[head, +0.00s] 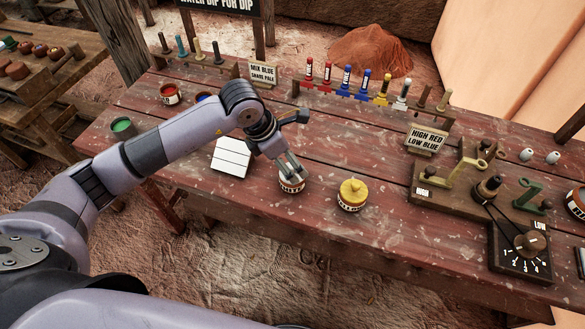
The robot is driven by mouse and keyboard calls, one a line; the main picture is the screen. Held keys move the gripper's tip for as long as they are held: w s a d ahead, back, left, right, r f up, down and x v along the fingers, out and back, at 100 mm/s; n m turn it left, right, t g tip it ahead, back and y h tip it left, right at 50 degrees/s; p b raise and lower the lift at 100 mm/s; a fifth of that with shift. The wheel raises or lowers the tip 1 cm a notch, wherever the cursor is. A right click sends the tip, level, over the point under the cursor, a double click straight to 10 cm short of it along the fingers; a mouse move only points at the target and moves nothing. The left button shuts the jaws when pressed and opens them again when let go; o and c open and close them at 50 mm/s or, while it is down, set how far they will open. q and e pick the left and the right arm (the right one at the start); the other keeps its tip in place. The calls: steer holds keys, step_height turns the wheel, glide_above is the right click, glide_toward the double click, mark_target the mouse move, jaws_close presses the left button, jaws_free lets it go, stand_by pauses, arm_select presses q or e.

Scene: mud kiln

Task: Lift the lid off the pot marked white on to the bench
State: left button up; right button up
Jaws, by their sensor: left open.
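My left gripper (291,174) points down over a small pot (291,187) near the bench's front edge. The gripper is open, its fingers at the pot's top. They hide most of the top, so I cannot tell whether they touch the lid. The pot has a pale label with dark marks too small to read. The red-brown plank bench (390,235) carries it. My right gripper is not in view.
A yellow-lidded pot (352,194) stands close to the right. A white panel (231,158) lies to the left. Farther right are a wooden lever stand (430,198) and a dial box (520,262). Bare bench lies between the yellow-lidded pot and the stand.

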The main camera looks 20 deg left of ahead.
arm_select(q)
steer(key=shift+p+x, duration=0.4)
steer(key=shift+x, duration=1.45)
steer(key=shift+s, duration=0.1)
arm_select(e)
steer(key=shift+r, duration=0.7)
arm_select(q)
steer(key=shift+c, duration=0.5)
steer(key=shift+a, duration=0.1)
steer(key=c, duration=1.4)
steer(key=shift+r, duration=0.3)
step_height(320, 180, up, 19)
steer(key=b, duration=0.3)
steer(key=shift+r, duration=0.2)
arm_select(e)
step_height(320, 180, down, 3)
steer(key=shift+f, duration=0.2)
